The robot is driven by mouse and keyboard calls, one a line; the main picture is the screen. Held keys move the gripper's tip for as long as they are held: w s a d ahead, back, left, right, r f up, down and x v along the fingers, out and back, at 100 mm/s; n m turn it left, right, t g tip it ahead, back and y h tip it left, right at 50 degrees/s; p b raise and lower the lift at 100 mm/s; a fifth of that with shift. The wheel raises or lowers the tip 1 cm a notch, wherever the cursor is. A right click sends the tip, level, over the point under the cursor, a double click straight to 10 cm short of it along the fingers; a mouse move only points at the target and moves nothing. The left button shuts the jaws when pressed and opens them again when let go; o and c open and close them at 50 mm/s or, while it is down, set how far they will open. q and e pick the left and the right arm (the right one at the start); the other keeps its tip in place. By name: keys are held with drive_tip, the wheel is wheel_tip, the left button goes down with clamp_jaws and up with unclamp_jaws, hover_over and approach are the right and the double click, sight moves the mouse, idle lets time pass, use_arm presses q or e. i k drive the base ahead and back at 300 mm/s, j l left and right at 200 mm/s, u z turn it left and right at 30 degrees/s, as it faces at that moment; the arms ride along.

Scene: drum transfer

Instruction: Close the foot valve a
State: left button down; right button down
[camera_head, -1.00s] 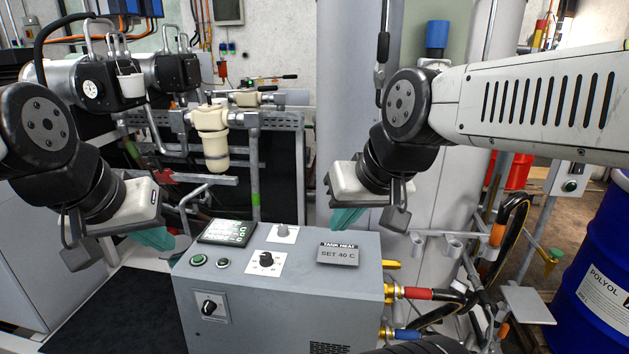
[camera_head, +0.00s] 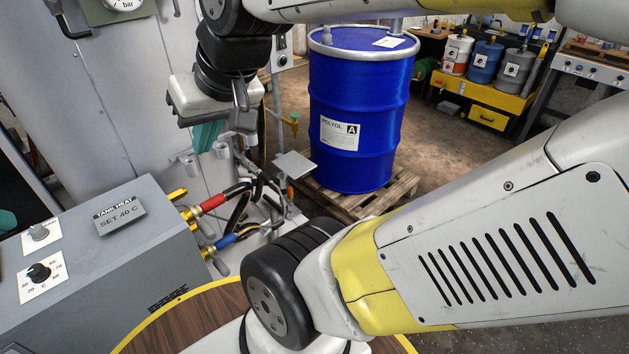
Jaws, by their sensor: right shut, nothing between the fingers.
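My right gripper (camera_head: 207,134) hangs in front of the grey tank, above and behind the right end of the heater box. Its teal fingers point down and are shut with nothing between them. A small brass-yellow tap with a green handle (camera_head: 294,121) stands in front of the blue polyol drum A (camera_head: 360,100), right of the gripper and apart from it. I cannot tell whether this tap is foot valve a. A sliver of teal at the left edge looks like a finger of my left gripper (camera_head: 6,222); the rest of that gripper is out of view.
The tank heat box (camera_head: 110,262) stands at lower left with red and blue hose fittings (camera_head: 212,204) on its right side. A small grey plate (camera_head: 294,164) lies before the drum's wooden pallet (camera_head: 370,207). Floor at right is partly free; a yellow bench (camera_head: 485,98) is behind.

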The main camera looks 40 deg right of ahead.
sight(290, 191)
drive_tip(key=z, duration=1.2)
drive_tip(key=i+l+z, duration=0.1)
drive_tip(key=i+l, duration=0.45)
drive_tip(key=i+l+z, duration=0.1)
drive_tip(key=i+l, duration=0.4)
drive_tip(key=i+l+z, duration=0.1)
drive_tip(key=i+l, duration=0.3)
drive_tip(key=i, duration=0.3)
